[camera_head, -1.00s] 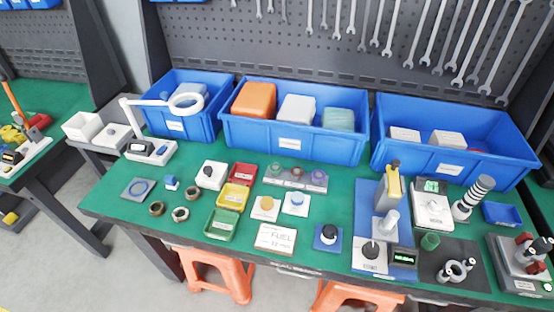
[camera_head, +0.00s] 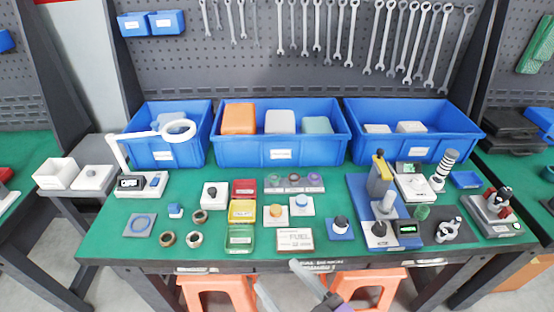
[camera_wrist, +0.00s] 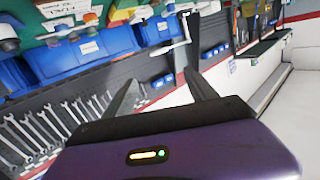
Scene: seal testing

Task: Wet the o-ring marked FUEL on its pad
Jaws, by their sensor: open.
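A flat grey square pad (camera_head: 126,234) with a blue ring marking lies at the left of the green bench. Three loose brown or grey rings lie to its right: one upper ring (camera_head: 200,216), one lower left (camera_head: 167,239) and one lower right (camera_head: 194,239). Any lettering on them is too small to read, so I cannot tell which is marked FUEL. A white card (camera_head: 295,239) reads FUEL. My gripper (camera_head: 277,276) is open and empty in front of the bench edge. In the wrist view its fingers (camera_wrist: 158,84) are spread with nothing between them.
Red, yellow and green trays (camera_head: 240,246) stand right of the rings. Buttoned blocks (camera_head: 275,216) and a blue tester base (camera_head: 357,190) fill the middle and right. Large blue bins (camera_head: 281,153) line the back. An arm lamp (camera_head: 117,155) overhangs the left. Orange stools (camera_head: 215,291) stand below.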

